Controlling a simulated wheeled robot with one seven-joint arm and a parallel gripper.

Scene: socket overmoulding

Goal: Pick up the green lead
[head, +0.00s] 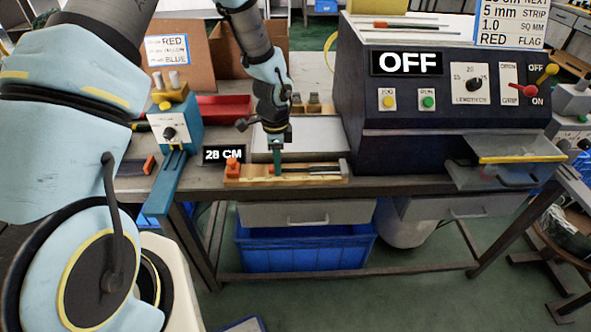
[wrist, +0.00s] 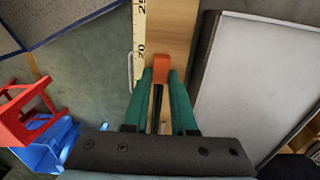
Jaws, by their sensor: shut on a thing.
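My gripper (head: 277,172) points down at the wooden measuring board (head: 262,181) on the bench. Its two green fingers show in the wrist view (wrist: 160,90), close together with a narrow gap. A thin dark lead (wrist: 157,105) lies in that gap, and the fingers are shut on it. In the head view a dark strip (head: 318,168) runs along the board to the right of the fingers. Its colour looks near black; I cannot make out green on it. An orange stop block (head: 233,168) stands at the board's left part; it also shows beyond the fingertips in the wrist view (wrist: 160,68).
A ruler scale (wrist: 139,45) edges the board. A pale tray (head: 312,130) lies behind it. The dark machine (head: 440,110), reading OFF, stands to the right. A blue clamp device (head: 178,130) and a "28 CM" sign (head: 224,154) are to the left. A blue bin (head: 305,250) sits below.

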